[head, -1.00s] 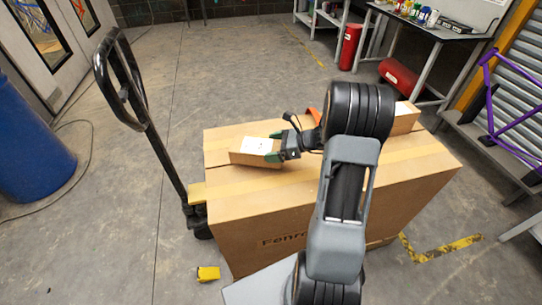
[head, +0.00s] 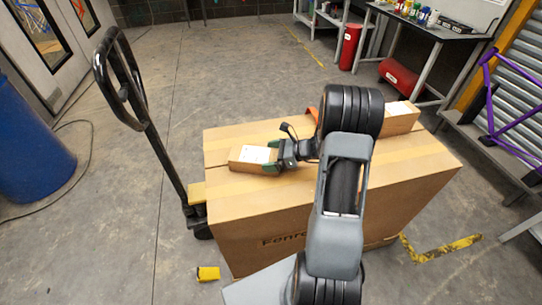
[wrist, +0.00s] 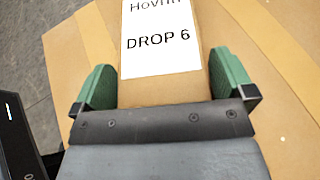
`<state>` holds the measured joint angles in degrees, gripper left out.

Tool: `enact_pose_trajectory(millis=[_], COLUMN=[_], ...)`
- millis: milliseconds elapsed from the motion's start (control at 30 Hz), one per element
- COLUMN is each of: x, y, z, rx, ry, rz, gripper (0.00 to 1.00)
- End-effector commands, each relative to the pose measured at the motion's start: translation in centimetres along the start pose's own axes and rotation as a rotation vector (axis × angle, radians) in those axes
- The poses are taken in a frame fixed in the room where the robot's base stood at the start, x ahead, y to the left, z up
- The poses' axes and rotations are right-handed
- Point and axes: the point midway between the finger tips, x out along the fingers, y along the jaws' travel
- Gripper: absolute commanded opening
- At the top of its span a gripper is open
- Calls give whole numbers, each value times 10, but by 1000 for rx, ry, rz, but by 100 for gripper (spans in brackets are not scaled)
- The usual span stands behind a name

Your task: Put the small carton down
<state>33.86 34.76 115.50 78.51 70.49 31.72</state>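The small carton (head: 245,164) is brown with a white label on top. It is at the left part of the top of a large cardboard box (head: 350,205) and looks to be on or just above that top. In the wrist view the carton (wrist: 202,88) lies between the green fingers, and its label reads "DROP 6" under a cut-off line. My gripper (head: 272,160) has a finger against each side of the carton, with no clear gap; its fingertips also show in the wrist view (wrist: 163,80). The carton's underside is hidden.
Another carton (head: 401,120) stands on the big box's right end, partly behind my arm. A pallet jack handle (head: 150,120) rises at the left. The box top between the cartons has bare room. A blue barrel (head: 32,150) stands far left.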

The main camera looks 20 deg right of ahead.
Motion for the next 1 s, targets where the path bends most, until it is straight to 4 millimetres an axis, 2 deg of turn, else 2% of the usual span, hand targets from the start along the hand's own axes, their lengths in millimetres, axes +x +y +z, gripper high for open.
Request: enact_pose_trajectory(millis=[267,367,700,900,1000], x=[-5,-19,-84,-110,-115], y=[0,-1,-1,0,2], z=[3,2,2,3,5], rx=[0,0,0,0,-11], ry=[0,0,0,0,8], rz=[-2,-4,-5,-2,7], gripper=[100,100,100,100,100])
